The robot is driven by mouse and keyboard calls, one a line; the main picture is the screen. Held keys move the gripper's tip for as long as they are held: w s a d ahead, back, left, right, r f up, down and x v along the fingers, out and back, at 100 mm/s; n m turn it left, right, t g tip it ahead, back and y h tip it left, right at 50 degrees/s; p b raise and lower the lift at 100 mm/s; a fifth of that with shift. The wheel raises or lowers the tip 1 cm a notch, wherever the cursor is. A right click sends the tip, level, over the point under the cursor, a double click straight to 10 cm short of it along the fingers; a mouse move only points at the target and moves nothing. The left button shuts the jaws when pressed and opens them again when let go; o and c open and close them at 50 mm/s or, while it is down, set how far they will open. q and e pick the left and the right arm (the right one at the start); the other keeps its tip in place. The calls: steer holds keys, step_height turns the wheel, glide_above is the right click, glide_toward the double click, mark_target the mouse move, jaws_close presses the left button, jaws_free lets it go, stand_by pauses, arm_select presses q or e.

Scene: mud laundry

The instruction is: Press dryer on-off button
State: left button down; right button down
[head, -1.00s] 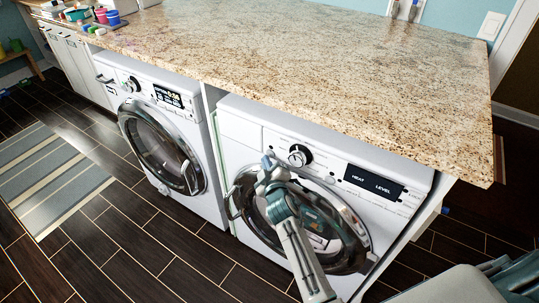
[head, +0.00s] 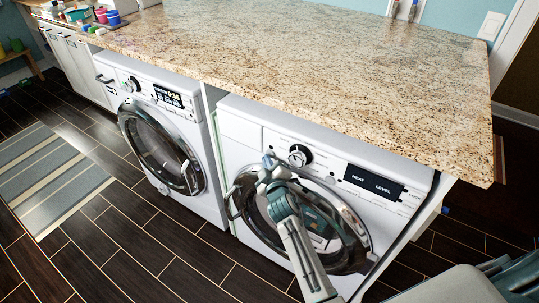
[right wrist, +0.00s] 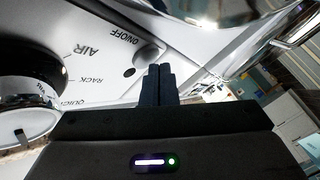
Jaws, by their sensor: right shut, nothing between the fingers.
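The dryer (head: 240,128) is the right-hand white front-loader under the counter, with a round dial (head: 299,156) and a dark "HEAT LEVEL" display. In the right wrist view, the grey round on-off button (right wrist: 147,55) is beside the printed "ON/OFF" label on the panel. My right gripper (head: 268,159) is shut and empty, at the panel just left of the dial. In the wrist view its closed fingertips (right wrist: 160,70) are right beside the button; I cannot tell whether they touch it. The button cannot be made out in the head view. My left gripper is not in view.
A second white machine (head: 190,118) stands to the left. The granite counter (head: 300,60) overhangs both machines. The dryer's glass door (head: 350,235) lies below the panel, behind my right arm. A striped rug (head: 50,180) lies on the dark floor at left.

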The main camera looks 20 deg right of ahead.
steer(key=shift+w+d, duration=0.15)
steer(key=shift+d, duration=0.1)
stand_by(0.4)
steer(key=shift+a, duration=0.1)
steer(key=shift+s+a, duration=0.35)
steer(key=shift+a, duration=0.05)
steer(key=shift+s+a, duration=0.95)
steer(key=shift+a, duration=0.25)
steer(key=shift+s+a, duration=0.9)
steer(key=shift+a, duration=0.25)
